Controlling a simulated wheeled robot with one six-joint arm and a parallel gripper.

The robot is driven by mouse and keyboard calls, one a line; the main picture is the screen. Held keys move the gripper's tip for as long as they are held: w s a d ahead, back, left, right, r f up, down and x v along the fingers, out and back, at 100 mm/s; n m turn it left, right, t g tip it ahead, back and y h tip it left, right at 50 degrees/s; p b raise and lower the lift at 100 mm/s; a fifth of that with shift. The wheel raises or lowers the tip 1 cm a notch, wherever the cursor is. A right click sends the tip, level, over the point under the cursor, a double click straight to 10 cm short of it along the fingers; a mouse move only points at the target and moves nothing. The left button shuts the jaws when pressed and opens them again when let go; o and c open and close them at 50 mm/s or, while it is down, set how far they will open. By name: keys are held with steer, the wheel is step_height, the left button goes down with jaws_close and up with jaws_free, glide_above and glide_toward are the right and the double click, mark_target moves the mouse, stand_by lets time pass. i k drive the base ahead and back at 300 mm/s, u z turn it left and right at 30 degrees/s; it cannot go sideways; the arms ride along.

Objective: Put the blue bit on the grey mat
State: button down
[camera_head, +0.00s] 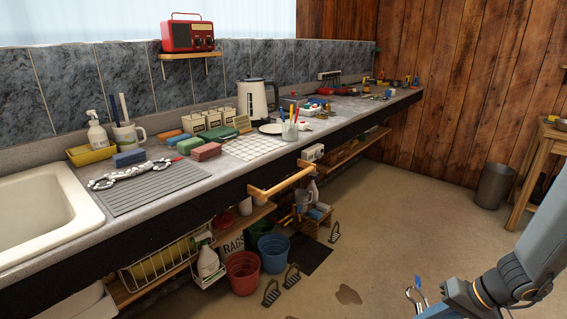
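The grey mat (174,198) is a ribbed sheet on the counter, right of the sink. My gripper (421,303) is at the lower right, low over the floor and far from the mat, partly cut off by the bottom edge. At its tip show a small blue piece (417,284) and a curved metal ring, perhaps the blue bit. The fingers are too small and cut off to tell whether they are shut on it. No other blue bit is clearly visible.
The sink (45,215) is left of the mat. A wooden rail (281,181) juts from the counter front.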

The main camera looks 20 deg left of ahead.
mark_target(162, 178)
steer(key=u, duration=0.75)
steer(key=i, duration=0.7)
steer(key=u, duration=0.8)
